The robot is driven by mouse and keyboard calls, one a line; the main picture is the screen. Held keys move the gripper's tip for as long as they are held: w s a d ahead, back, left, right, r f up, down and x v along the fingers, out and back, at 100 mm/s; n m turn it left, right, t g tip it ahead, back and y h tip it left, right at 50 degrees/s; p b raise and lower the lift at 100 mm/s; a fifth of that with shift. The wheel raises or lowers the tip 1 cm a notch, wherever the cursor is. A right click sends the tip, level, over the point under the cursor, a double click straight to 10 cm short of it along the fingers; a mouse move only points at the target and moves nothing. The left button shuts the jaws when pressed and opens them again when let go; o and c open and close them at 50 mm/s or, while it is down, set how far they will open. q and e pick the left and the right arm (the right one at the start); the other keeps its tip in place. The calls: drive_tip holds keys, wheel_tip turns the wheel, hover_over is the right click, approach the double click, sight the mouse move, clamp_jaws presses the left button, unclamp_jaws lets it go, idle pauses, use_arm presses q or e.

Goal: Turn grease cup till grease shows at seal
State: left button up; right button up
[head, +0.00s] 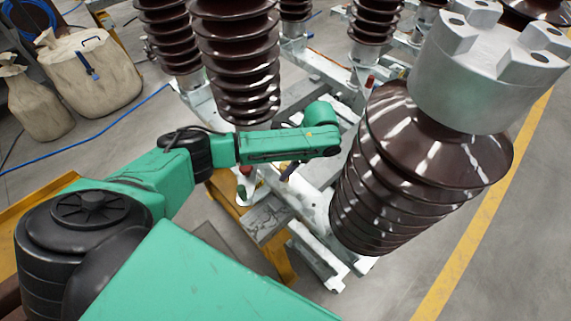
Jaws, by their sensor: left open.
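My left arm reaches in from the left over a grey metal isolator frame (315,205). The dark end of my left gripper (329,150) shows at the tip of the arm, above the frame, beside the near brown insulator. Its fingers are open but hard to make out, with nothing visibly held. A small red-topped fitting (245,170) stands on the frame just below my forearm; I cannot tell whether it is the grease cup. A dark, slanted part (290,171) shows under the arm. The seal and any grease are not discernible. My right gripper is out of view.
A large ribbed brown insulator (425,155) with a grey metal cap (480,75) stands close on the right. Another insulator (237,55) rises behind my arm. Canvas bags (92,75) and a blue hose (85,147) lie at left. Floor is clear at lower right.

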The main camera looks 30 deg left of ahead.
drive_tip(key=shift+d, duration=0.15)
use_arm(q)
drive_tip(key=shift+c, duration=0.6)
clamp_jaws()
drive_tip(key=shift+r+m+t+p, duration=0.2)
drive_tip(key=shift+m+t+p, duration=0.2)
drive_tip(key=shift+m+p, duration=0.9)
drive_tip(key=m+t+p, duration=0.1)
drive_tip(key=m+p, duration=0.1)
drive_tip(key=shift+p, duration=0.4)
drive_tip(key=m+t+p, duration=0.2)
drive_tip(key=m+p, duration=0.2)
drive_tip(key=m, duration=0.1)
drive_tip(key=shift+m, duration=0.4)
drive_tip(key=m+t+p, duration=0.1)
drive_tip(key=m+p, duration=0.1)
drive_tip(key=shift+m+h, duration=0.3)
drive_tip(key=shift+m, duration=0.1)
drive_tip(key=m+p, duration=0.1)
drive_tip(key=m, duration=0.1)
drive_tip(key=shift+f+m+t+h, duration=0.1)
drive_tip(key=shift+m+t+h, duration=0.2)
drive_tip(key=shift+t+h, duration=0.1)
drive_tip(key=shift+f+m+t+h+p, duration=0.1)
drive_tip(key=shift+m+t+h+p, duration=0.45)
drive_tip(key=shift+m, duration=1.45)
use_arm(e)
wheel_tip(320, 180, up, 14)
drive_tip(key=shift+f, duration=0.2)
